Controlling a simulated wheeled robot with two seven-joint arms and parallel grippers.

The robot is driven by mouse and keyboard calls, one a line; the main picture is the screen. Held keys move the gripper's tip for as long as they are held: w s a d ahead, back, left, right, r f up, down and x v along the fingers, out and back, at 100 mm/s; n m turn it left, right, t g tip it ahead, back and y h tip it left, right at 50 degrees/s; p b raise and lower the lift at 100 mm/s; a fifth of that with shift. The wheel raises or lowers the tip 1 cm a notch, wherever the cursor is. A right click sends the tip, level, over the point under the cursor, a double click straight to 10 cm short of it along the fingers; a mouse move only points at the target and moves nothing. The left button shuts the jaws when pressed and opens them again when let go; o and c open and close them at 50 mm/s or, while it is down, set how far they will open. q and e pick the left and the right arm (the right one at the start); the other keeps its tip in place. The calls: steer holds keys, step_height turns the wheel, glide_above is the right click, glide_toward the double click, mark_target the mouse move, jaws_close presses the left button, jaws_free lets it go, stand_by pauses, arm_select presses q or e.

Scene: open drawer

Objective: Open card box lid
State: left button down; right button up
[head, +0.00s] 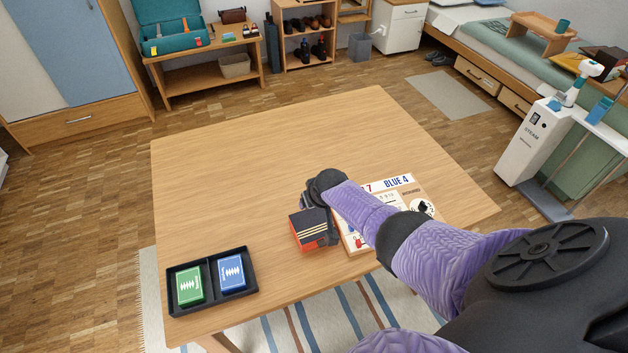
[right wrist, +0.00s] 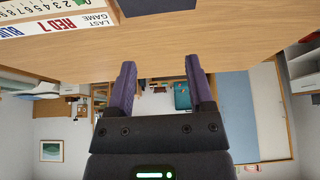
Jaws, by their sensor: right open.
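The card box (head: 308,232) stands on the wooden table near its front edge, with a dark striped top and orange-red sides. I cannot tell for sure whether its lid is shut. My right gripper (head: 307,200) is at the far side of the box, close to its top; whether it touches is hidden. In the right wrist view my right gripper (right wrist: 159,82) is open, with nothing between its fingers. A dark part, likely of the box (right wrist: 142,6), shows at that view's top edge. My left gripper is not in view.
A scoreboard (head: 356,243) lies right of the box, partly under my right arm. A black tray (head: 212,291) with a green and a blue card deck sits at the table's front left. The table's (head: 240,160) back and left are clear.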

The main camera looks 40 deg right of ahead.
steer(key=p+v, duration=0.8)
steer(key=v, duration=0.2)
steer(key=shift+d+f, duration=0.1)
